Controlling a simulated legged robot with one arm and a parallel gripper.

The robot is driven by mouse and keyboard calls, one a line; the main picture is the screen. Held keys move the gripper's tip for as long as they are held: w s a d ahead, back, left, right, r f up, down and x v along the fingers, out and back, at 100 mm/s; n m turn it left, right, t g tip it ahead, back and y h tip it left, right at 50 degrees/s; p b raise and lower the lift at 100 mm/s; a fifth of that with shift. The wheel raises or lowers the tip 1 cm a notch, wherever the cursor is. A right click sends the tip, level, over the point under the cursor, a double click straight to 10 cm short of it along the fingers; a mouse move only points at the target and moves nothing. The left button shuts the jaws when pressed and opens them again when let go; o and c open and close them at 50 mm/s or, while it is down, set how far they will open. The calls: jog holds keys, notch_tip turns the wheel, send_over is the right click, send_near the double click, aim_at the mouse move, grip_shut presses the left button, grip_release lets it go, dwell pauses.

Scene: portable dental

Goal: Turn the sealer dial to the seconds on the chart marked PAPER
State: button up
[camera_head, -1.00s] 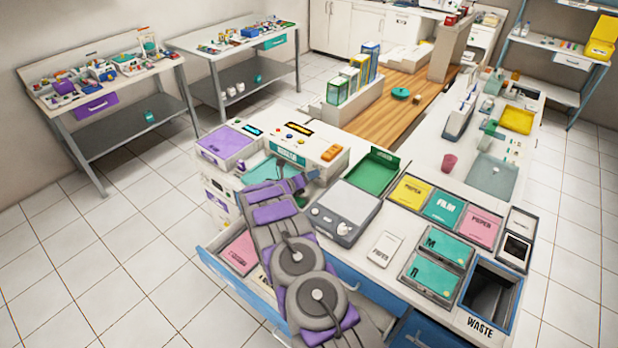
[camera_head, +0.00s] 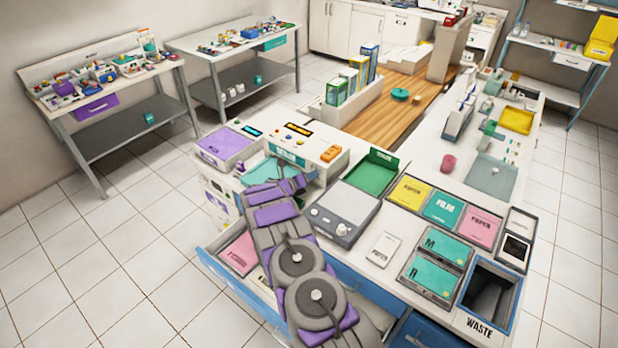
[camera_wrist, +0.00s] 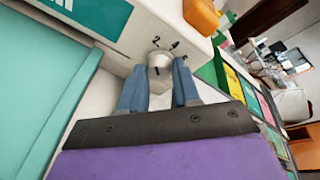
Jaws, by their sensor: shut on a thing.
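The sealer (camera_head: 300,148) is a white box with a teal label on its front, at the counter's left end. Its dial (camera_wrist: 159,59) is a pale round knob low on the front face in the wrist view, with small numbers such as 2 and 4 printed above it. My gripper (camera_wrist: 159,72) has its two blue fingers closed on either side of the knob. The head view shows my arm reaching to the sealer's front, where it hides the dial. No chart of seconds can be made out clearly. The dial's pointer setting cannot be read.
An orange block (camera_head: 331,153) sits on the sealer's top. A grey scale-like device (camera_head: 345,212) with knobs stands right of my arm. A white PAPER card (camera_head: 383,249) lies on the counter near yellow, teal and pink packets. An open drawer (camera_head: 235,282) is below my arm.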

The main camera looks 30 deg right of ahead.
jog(key=shift+f, duration=0.1)
jog(key=shift+c, duration=0.2)
jog(key=shift+s+d+f+m+t, duration=0.15)
jog(key=shift+m+t, duration=0.1)
jog(key=shift+m, duration=0.3)
jog(key=shift+s+a+m+t, duration=0.1)
jog(key=shift+m+t, duration=0.15)
jog(key=shift+m, duration=0.3)
jog(key=shift+m+t+b, duration=0.3)
jog(key=shift+b, duration=0.05)
jog(key=shift+f+m+y+b, duration=0.15)
jog(key=shift+m+y+b, duration=0.15)
jog(key=shift+m+b, duration=0.4)
jog(key=m+t+b, duration=0.1)
jog(key=m+b, duration=0.1)
jog(key=b, duration=0.2)
jog(key=shift+s+t, duration=0.1)
jog(key=shift+t, duration=0.2)
jog(key=shift+m+b, duration=0.3)
